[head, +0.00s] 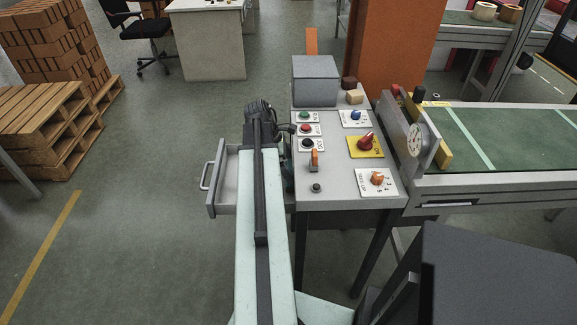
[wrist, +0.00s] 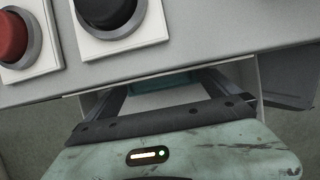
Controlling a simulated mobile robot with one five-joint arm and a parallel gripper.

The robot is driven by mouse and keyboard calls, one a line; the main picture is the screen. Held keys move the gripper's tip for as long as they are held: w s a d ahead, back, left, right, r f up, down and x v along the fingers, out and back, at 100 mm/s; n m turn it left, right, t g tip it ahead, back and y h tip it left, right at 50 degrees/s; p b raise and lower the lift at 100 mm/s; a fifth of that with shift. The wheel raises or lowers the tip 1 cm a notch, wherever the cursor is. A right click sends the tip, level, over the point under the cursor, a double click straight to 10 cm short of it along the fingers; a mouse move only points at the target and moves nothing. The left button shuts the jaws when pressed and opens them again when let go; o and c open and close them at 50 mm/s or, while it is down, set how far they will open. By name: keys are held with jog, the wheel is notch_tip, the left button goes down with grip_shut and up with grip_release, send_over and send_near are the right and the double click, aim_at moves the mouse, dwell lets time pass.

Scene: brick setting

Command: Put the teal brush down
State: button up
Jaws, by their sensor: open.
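My gripper (head: 268,120) is at the left edge of the control table, over the right part of the open drawer (head: 218,181), partly hidden by my arm. In the wrist view its two dark fingers are spread apart, reaching toward the table's edge. A teal patch, seemingly the teal brush (wrist: 163,84), shows between and beyond the fingers, low against the pale drawer interior. Only a small part of it is visible, and the fingers do not look closed on it. I cannot make out its shape or what it rests on.
The control table (head: 337,190) carries several buttons and knobs, including a red knob on a yellow plate (head: 365,145). A grey box (head: 316,81) stands at its back. A green conveyor (head: 500,138) lies right. Pallets (head: 60,130) stand left, with clear floor between.

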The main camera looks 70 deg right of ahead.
jog(key=shift+r+p, duration=0.55)
jog(key=shift+r, duration=0.05)
jog(key=p+v, duration=1)
jog(key=v, duration=0.1)
jog(key=shift+w, duration=0.2)
jog(key=w+a+f+m+t, duration=0.1)
jog(key=w+a+m+t, duration=0.15)
jog(key=w+a, duration=2.1)
jog(key=w+a+m+t+y, duration=0.1)
jog(key=w+a, duration=0.2)
jog(key=a, duration=1.3)
jog(key=w+a, duration=0.4)
jog(key=a, duration=1.2)
jog(key=shift+a+f+m+t+y, duration=0.3)
jog(key=shift+f+m+t+y, duration=0.05)
jog(key=shift+y, duration=0.05)
jog(key=shift+w, duration=0.15)
